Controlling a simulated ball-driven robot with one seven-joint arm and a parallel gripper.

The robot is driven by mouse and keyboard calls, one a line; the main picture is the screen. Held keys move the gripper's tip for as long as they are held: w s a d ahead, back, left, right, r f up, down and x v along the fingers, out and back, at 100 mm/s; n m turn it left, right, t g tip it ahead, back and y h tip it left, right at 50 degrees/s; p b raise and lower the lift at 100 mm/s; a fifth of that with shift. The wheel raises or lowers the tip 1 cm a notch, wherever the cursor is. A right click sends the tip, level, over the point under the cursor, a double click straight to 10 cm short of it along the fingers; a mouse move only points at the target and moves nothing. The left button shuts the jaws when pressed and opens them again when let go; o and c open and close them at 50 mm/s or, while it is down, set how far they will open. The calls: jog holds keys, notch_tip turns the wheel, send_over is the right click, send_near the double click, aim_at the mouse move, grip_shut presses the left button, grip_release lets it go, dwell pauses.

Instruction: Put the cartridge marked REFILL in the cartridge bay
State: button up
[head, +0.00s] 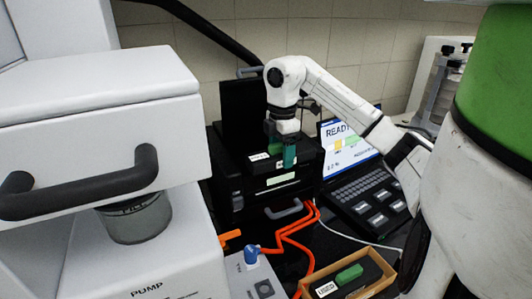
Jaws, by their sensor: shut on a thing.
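My gripper (283,152) is shut on the green grip of a dark cartridge with a white label (259,157). The label is too small to read. The cartridge is at the top of the black machine (232,185), in front of its raised dark lid (243,103). The cartridge bay is hidden behind the gripper and cartridge, so I cannot tell whether the cartridge is in it or just above it. Another dark cartridge (327,289), with a green grip and a label reading USED, lies in a wooden tray (386,272) at the bottom.
A laptop-like console (365,190) with a READY screen stands right of the machine. Orange hoses (300,235) run in front of it, near a blue knob (251,254). A white pump unit (150,270) and a white housing with a dark handle (80,185) fill the left.

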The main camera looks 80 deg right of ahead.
jog(key=w+d+p, duration=0.1)
jog(key=d, duration=0.1)
jog(key=w+d+f+p, duration=0.1)
jog(key=w+d, duration=0.1)
jog(key=w+d+f+p, duration=0.1)
jog(key=w+d, duration=0.1)
jog(key=d, duration=0.1)
jog(key=shift+w, duration=0.25)
jog(key=shift+a+f+p, duration=0.1)
jog(key=shift+f+p, duration=0.65)
jog(key=shift+f, duration=1.25)
jog(key=shift+w+f+p, duration=0.1)
jog(key=shift+f+p, duration=0.1)
jog(key=shift+p, duration=0.15)
jog(key=shift+d+f, duration=0.2)
jog(key=shift+f, duration=0.1)
jog(key=o, duration=1.5)
jog(key=shift+f, duration=0.15)
